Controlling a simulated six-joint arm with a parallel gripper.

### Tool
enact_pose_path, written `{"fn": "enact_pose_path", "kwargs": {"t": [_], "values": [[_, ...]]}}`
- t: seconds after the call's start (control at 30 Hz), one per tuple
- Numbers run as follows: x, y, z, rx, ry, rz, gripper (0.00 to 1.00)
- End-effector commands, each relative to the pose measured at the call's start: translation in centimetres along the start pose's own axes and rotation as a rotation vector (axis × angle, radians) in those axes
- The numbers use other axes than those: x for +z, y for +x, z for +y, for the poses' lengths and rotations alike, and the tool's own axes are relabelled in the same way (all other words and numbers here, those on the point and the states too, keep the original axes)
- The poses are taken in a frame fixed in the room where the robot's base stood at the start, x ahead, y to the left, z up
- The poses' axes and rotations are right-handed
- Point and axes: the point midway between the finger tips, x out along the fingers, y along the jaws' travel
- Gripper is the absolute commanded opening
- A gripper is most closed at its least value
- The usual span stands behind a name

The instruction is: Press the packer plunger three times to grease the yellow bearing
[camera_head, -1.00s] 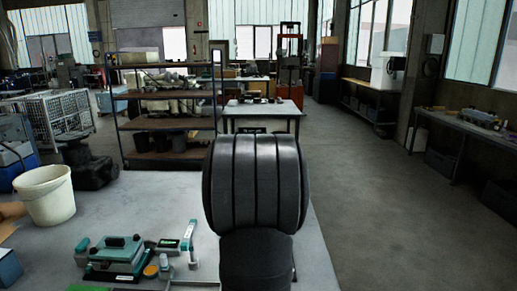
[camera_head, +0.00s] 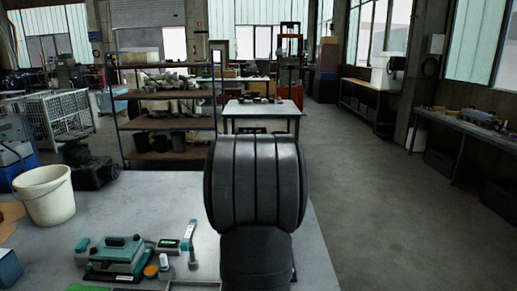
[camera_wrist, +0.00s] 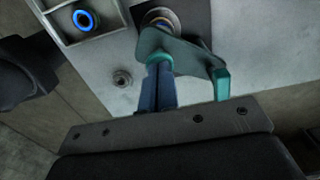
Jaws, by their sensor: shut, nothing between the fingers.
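In the wrist view, my gripper (camera_wrist: 160,88) shows as two slim dark-blue fingers shut together, with nothing held between them. Their tips are close to a teal part (camera_wrist: 185,52) with a hooked arm at its right; I cannot tell if they touch it. Behind the teal part is a round metal ring (camera_wrist: 158,17) with a brownish centre. I cannot tell whether either is the packer or its plunger. In the head view, a small yellow round piece (camera_head: 151,271) sits beside a teal and black device (camera_head: 118,254); I cannot confirm it is the bearing. My arm hides my gripper there.
A light tray with a blue ring (camera_wrist: 84,19) and a small metal bolt (camera_wrist: 122,78) are left of my fingers. A white bucket (camera_head: 45,194) stands at the bench's left. A teal-ended tool (camera_head: 189,235) lies near the device.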

Motion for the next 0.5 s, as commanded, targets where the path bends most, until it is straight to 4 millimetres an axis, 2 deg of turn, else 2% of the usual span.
{"fn": "enact_pose_path", "kwargs": {"t": [0.23, 0.5], "values": [[0.0, 1.11, 0.04, 0.003, 0.0, 0.0, 0.0], [0.0, 1.08, 0.04, 0.003, 0.0, 0.0, 0.0]]}}
